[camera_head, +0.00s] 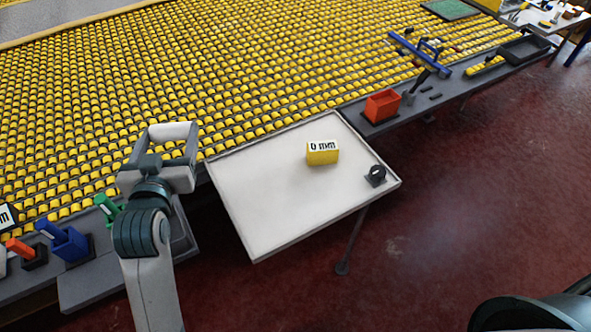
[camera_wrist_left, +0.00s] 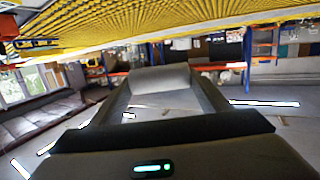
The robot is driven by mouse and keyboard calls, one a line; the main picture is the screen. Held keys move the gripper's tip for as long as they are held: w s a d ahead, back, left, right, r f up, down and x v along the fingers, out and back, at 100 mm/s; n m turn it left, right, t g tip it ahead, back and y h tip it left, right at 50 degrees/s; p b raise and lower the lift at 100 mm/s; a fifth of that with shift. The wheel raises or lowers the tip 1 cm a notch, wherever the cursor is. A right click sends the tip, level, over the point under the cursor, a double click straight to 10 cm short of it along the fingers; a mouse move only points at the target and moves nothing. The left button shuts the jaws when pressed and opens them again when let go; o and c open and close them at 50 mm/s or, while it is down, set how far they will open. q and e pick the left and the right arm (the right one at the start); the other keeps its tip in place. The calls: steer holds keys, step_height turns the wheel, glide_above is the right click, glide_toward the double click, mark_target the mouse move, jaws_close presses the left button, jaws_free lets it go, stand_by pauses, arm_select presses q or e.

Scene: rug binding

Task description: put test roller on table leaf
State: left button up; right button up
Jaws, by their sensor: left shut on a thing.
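The test roller looks like a short pale cylinder (camera_head: 170,130). It lies across the fingertips of my left gripper (camera_head: 168,138), which is shut on it. In the left wrist view the roller (camera_wrist_left: 160,79) spans the space between the two fingers. The table leaf (camera_head: 255,208) is a white panel with a thin raised rim, to the right of my left gripper. The roller is held to the left of the leaf, apart from it, in front of the yellow roller bed. My right gripper is not in view.
A yellow "0 mm" block (camera_head: 322,153) and a small black ring stand (camera_head: 376,175) sit on the leaf's right part; its left and front are bare. A red bin (camera_head: 382,106) stands beyond its far right corner. The yellow roller bed (camera_head: 200,80) lies behind.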

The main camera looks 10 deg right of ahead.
mark_target(257, 194)
arm_select(q)
steer(key=w+d+f+m+h+b, duration=0.1)
steer(key=w+d+f+h+b, duration=0.1)
steer(key=d, duration=0.5)
steer(key=w+d+f+m+g+h+b, duration=0.1)
steer(key=w+d+f+m+h+b, duration=0.1)
steer(key=w+d+f+b, duration=0.3)
steer(key=w+d+f+m+h+b, duration=0.1)
steer(key=d+f+b, duration=0.4)
steer(key=d, duration=0.5)
steer(key=w+f+h, duration=0.1)
steer(key=w, duration=0.1)
steer(key=shift+w+f+g+b, duration=0.3)
steer(key=shift+f+g+b, duration=0.1)
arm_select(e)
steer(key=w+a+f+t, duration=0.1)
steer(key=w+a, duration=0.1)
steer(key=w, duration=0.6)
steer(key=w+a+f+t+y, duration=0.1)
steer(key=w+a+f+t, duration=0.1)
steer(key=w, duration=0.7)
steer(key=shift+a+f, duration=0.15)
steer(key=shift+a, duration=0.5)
arm_select(q)
steer(key=shift+s, duration=0.1)
